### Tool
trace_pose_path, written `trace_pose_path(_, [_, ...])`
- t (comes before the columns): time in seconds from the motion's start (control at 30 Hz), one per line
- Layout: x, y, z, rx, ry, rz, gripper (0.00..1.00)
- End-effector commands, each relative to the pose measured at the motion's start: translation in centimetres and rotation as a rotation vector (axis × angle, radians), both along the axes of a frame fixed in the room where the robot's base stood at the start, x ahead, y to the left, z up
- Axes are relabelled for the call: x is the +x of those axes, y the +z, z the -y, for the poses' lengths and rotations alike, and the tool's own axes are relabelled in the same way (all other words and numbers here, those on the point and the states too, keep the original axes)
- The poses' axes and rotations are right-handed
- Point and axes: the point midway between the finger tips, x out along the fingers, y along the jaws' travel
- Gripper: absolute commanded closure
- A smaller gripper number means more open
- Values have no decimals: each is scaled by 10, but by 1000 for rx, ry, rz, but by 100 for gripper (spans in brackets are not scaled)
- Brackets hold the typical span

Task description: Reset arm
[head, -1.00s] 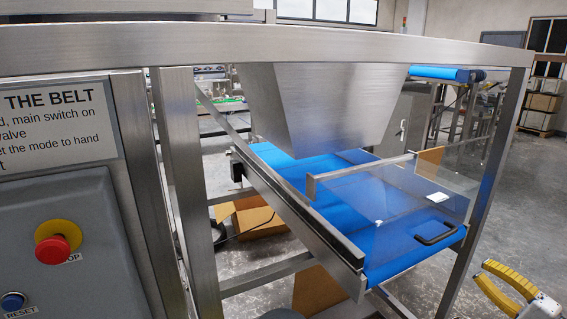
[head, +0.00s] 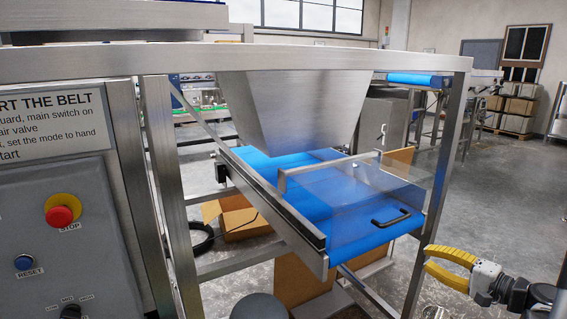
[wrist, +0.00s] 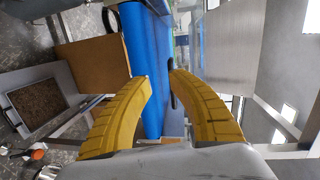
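My gripper (head: 437,264) has yellow curved fingers and is at the lower right of the head view, in front of the machine's right frame post. Its fingers stand apart with nothing between them. In the wrist view my gripper (wrist: 160,80) also shows open and empty, with the blue belt (wrist: 148,75) beyond the gap. The blue belt (head: 309,201) lies under a steel hopper, with a clear guard (head: 345,215) over its near end. The guard has a black handle (head: 391,217).
A control panel with a red stop button (head: 60,216) and a blue reset button (head: 24,262) stands at the left. A steel frame post (head: 437,190) is close to my gripper. Cardboard boxes (head: 238,219) sit below the belt. Open floor lies at the right.

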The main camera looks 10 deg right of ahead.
Motion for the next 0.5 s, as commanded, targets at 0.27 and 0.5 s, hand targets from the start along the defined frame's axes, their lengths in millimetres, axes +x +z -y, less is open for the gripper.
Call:
trace_pose_path(0.27, [5, 18, -131, -264, 135, -234, 77])
trace_pose_path(0.5, [-52, 22, -232, -632, 266, -381, 77])
